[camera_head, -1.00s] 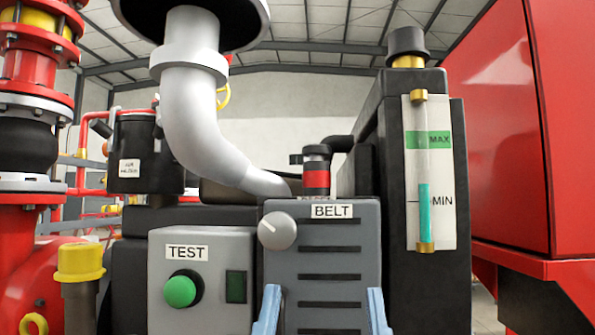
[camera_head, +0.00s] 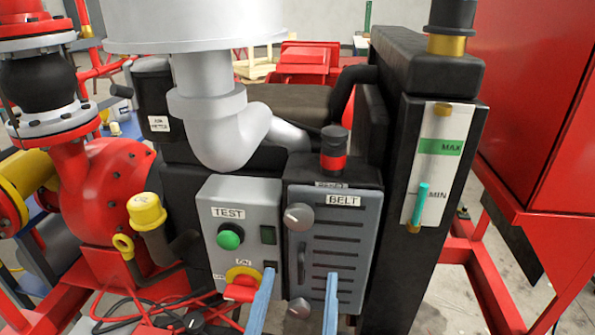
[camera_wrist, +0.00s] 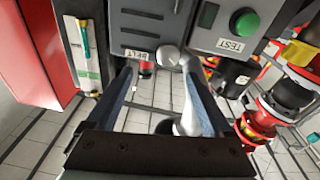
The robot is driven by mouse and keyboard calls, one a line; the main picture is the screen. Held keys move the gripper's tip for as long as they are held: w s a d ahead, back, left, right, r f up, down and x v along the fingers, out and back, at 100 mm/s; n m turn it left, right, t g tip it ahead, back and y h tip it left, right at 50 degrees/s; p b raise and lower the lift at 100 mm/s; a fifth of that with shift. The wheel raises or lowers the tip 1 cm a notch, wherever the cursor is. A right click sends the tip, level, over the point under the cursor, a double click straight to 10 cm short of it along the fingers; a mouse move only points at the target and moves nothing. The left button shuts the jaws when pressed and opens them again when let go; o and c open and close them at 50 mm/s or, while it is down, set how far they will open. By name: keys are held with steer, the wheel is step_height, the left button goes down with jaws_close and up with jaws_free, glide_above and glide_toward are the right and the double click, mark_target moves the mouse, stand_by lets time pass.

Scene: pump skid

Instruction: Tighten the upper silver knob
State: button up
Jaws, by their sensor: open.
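The upper silver knob (camera_head: 299,217) is round and sits at the top left of the grey BELT panel (camera_head: 322,233), under no cover. A lower silver knob (camera_head: 299,308) sits at the panel's bottom left. My gripper (camera_head: 300,273) is open and empty, its two blue fingers pointing up, below the upper knob in the head view. In the wrist view, turned upside down, the upper knob (camera_wrist: 168,56) appears between the tips of my gripper (camera_wrist: 159,63), nearer the right finger. I cannot tell the depth gap; the fingers do not appear to touch it.
Left of the panel stands the TEST box (camera_head: 232,240) with a green button (camera_head: 230,236) and a red-yellow rotary switch (camera_head: 241,284). A red-black cap (camera_head: 334,149) rises above the panel. A black tank with level gauge (camera_head: 431,170) stands to the right.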

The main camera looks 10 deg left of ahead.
mark_target(298, 222)
steer(key=shift+n+g, duration=0.4)
steer(key=shift+g, duration=0.4)
steer(key=w+p, duration=0.3)
steer(key=w+a+r+p, duration=0.1)
steer(key=w+p, duration=0.6)
steer(key=shift+a+r, duration=0.2)
steer(key=shift+r, duration=0.05)
jaws_close()
